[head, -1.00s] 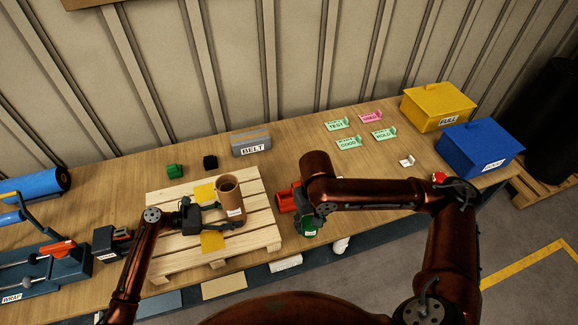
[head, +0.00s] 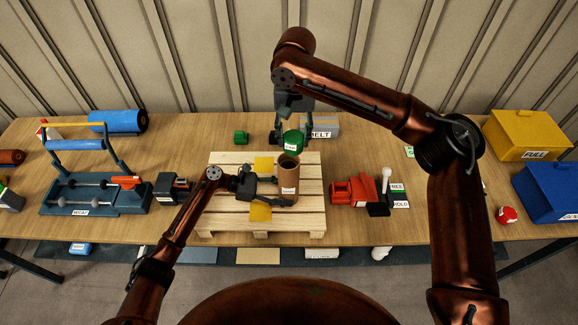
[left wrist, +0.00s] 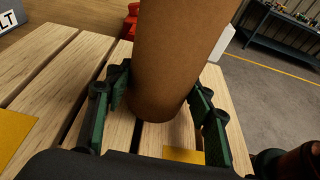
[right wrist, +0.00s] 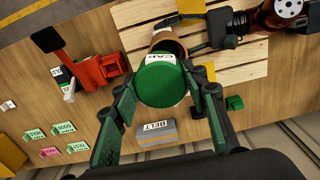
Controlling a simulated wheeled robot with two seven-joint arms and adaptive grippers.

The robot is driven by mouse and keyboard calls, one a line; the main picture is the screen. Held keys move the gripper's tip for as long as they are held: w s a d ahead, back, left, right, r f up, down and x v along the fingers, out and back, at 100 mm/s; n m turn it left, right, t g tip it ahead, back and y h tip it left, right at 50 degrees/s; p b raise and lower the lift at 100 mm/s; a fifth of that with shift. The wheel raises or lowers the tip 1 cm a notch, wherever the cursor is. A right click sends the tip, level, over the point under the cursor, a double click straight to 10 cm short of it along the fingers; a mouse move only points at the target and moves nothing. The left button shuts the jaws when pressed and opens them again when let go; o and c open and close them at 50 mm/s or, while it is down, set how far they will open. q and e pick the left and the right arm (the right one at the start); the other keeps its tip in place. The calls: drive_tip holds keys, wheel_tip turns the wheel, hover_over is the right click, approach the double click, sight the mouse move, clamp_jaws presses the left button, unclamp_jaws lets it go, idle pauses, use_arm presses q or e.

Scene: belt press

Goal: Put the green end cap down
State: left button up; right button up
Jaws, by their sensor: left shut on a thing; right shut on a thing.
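The green end cap (head: 292,144) is in my right gripper (head: 292,130), whose fingers are shut around its sides. In the right wrist view the cap (right wrist: 162,84) has a white label and sits between the fingertips, partly overlapping the tube's open end (right wrist: 172,42). The brown cardboard tube (head: 289,182) stands upright on the wooden pallet (head: 226,208), open end up. In the head view the cap is just above and behind the tube's rim; I cannot tell the exact gap. My left gripper (head: 268,188) is shut on the tube, which also shows in the left wrist view (left wrist: 178,60).
Yellow patches (head: 261,212) lie on the pallet. A grey BELT block (head: 322,127) and a small green block (head: 241,138) are behind it. A red tool (head: 350,191) stands right of the pallet, the wrap device (head: 95,192) left. Yellow (head: 528,134) and blue bins are far right.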

use_arm(q)
drive_tip(key=shift+s+a+f, duration=0.1)
drive_tip(key=shift+a+f, duration=0.05)
drive_tip(key=shift+f, duration=0.15)
use_arm(e)
drive_tip(key=shift+w+a+r, duration=0.15)
drive_tip(key=shift+a+r, duration=0.45)
drive_tip(key=shift+a, duration=0.05)
hover_over(289, 160)
drive_tip(key=s, duration=0.3)
wheel_tip(289, 160, down, 10)
drive_tip(key=r, duration=0.1)
drive_tip(key=shift+f, duration=0.35)
use_arm(q)
drive_tip(key=shift+s+d+r, duration=0.15)
drive_tip(key=shift+s+d, duration=0.05)
use_arm(e)
drive_tip(key=shift+s+f, duration=0.2)
drive_tip(key=shift+f, duration=0.6)
drive_tip(key=o, duration=0.8)
use_arm(q)
drive_tip(key=shift+w+a, duration=0.1)
drive_tip(key=shift+w, duration=0.05)
use_arm(e)
drive_tip(key=o, duration=0.3)
drive_tip(key=shift+w+a+f, duration=0.1)
drive_tip(key=shift+w+a, duration=0.05)
drive_tip(key=shift+o, duration=0.2)
drive_tip(key=shift+r, duration=0.2)
